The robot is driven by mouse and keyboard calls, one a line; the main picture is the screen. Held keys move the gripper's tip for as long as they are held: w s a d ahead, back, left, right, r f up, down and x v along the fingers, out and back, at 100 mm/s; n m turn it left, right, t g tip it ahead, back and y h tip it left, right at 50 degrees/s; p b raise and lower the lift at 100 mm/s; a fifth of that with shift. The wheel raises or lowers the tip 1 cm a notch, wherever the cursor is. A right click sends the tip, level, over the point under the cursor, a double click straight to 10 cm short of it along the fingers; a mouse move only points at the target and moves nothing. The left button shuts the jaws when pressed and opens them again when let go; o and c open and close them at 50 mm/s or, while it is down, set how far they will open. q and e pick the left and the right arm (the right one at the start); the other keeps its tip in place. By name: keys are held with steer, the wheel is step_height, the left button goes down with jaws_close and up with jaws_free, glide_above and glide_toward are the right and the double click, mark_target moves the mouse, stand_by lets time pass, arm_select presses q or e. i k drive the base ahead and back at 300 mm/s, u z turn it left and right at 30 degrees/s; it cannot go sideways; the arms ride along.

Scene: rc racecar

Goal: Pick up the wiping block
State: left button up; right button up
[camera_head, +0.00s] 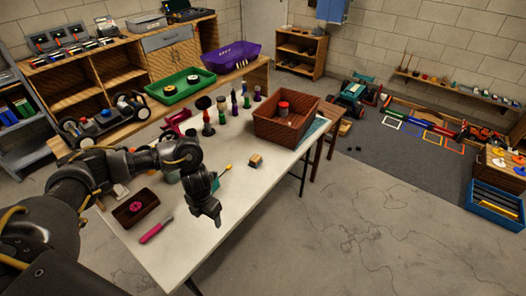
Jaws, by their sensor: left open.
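A small tan block with a darker part (255,161), which looks like the wiping block, lies on the white table (225,226) near its right edge. My left arm comes in from the left over the table. My left gripper (212,219) points down, open and empty, to the left of the block and nearer to me, apart from it. The gap between its fingers is small in this view. My right gripper is not in view.
A yellow-tipped tool (224,171) lies between gripper and block. A brown crate (270,130) with a red-topped container stands behind the block. Several upright bottles stand farther back. A dark tray (135,208) and a pink-handled tool (156,230) lie at front left.

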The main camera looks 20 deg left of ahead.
mark_target(255, 159)
steer(key=i, duration=1.35)
